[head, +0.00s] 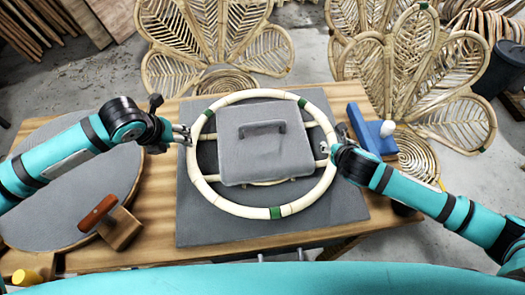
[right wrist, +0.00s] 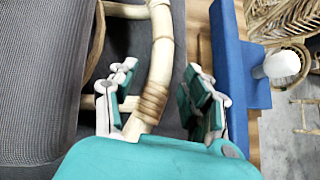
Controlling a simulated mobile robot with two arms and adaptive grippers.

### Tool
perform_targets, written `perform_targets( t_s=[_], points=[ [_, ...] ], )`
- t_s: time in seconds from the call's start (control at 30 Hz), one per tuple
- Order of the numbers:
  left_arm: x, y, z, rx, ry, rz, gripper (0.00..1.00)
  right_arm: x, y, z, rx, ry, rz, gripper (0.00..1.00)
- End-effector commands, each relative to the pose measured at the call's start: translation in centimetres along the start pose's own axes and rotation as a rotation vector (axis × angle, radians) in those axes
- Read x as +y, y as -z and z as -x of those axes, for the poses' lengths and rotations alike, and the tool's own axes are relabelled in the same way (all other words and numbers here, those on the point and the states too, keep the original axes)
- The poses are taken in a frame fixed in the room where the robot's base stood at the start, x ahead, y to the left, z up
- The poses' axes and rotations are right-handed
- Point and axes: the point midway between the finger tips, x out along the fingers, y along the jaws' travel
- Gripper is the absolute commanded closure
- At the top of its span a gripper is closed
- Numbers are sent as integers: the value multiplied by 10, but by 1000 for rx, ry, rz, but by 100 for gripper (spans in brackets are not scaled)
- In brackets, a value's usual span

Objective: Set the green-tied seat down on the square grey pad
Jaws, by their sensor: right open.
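The green-tied seat is a pale rattan ring (head: 270,213) with green bands and crossbars. It lies level over the square grey pad (head: 345,203) on the table; I cannot tell whether it touches. A grey block with a handle (head: 262,158) covers the ring's middle and much of the crossbars. My right gripper (head: 335,149) is at the ring's right side. In the right wrist view my right gripper (right wrist: 155,90) is open, its fingers on either side of the ring's wrapped rim (right wrist: 152,98). My left gripper (head: 184,134) is at the ring's left rim; its finger gap is unclear.
A round grey pad (head: 85,205) lies at left with a red-handled wooden tool (head: 118,228) at its edge. A blue block with a white knob (head: 371,133) stands right of the square pad. Fan-backed rattan chairs (head: 218,40) stand behind the table.

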Motion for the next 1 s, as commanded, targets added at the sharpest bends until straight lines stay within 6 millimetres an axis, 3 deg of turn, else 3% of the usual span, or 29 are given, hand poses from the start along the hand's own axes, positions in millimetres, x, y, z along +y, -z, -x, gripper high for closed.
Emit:
perform_targets(
  t_s=[0.2, 0.4, 0.83, 1.0],
  points=[
    [0, 0, 0, 0, 0, 0, 51, 0, 1, 46, 0, -2, 1, 51],
    [0, 0, 0, 0, 0, 0, 51, 0, 0, 71, 0, -1, 0, 51],
    [0, 0, 0, 0, 0, 0, 51, 0, 0, 77, 1, 0, -1, 51],
    [9, -1, 4, 0, -2, 1, 51, 0, -5, 82, 0, 0, -1, 51]
  ],
)
